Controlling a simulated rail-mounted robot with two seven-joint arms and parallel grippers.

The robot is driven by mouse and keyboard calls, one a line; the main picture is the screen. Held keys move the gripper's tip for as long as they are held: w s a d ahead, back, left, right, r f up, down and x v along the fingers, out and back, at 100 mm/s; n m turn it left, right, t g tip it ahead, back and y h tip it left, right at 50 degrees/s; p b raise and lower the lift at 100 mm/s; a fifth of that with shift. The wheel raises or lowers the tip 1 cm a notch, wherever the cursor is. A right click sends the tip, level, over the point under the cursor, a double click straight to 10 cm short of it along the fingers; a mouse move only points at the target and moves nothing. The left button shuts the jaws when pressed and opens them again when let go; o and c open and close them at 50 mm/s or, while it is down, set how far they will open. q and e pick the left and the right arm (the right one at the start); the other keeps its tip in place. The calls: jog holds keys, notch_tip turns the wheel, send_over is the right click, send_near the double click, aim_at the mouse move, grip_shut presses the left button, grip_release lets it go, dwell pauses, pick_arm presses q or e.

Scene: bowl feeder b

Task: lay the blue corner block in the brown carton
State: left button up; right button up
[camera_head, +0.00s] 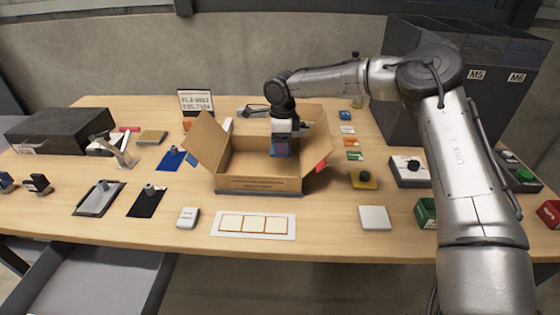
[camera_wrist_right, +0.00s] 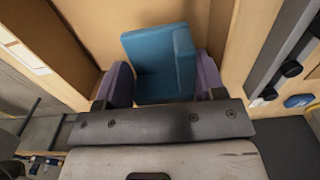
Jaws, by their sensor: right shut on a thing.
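The blue corner block (camera_head: 281,151) is held by my right gripper (camera_head: 281,143), within the opening of the brown carton (camera_head: 259,184). In the right wrist view the blue corner block (camera_wrist_right: 160,62) is L-shaped, with a raised side at its right, and sits between the two purple finger pads of my right gripper (camera_wrist_right: 165,82). Brown carton walls (camera_wrist_right: 222,35) surround it there. The carton stands open on the table with its flaps spread outward. Whether the block touches the carton floor is hidden by the front wall. My left gripper is not in view.
A dark box (camera_head: 60,130) stands at the table's left, and tall grey bins (camera_head: 480,90) at the back right. A white card with framed squares (camera_head: 254,224) lies before the carton. A yellow-based knob (camera_head: 363,180) is to its right. Bare table shows between items.

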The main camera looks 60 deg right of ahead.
aim_at(281, 165)
notch_tip(281, 165, down, 4)
jog(key=shift+w+f+b, duration=0.1)
jog(key=shift+b, duration=0.95)
jog(key=shift+f, duration=0.4)
jog(key=o, duration=0.9)
jog(key=shift+r, duration=0.1)
notch_tip(281, 165, up, 10)
jog(key=p, duration=0.4)
jog(key=shift+r, duration=0.15)
jog(key=shift+r+p, duration=0.5)
jog(key=shift+r, duration=0.35)
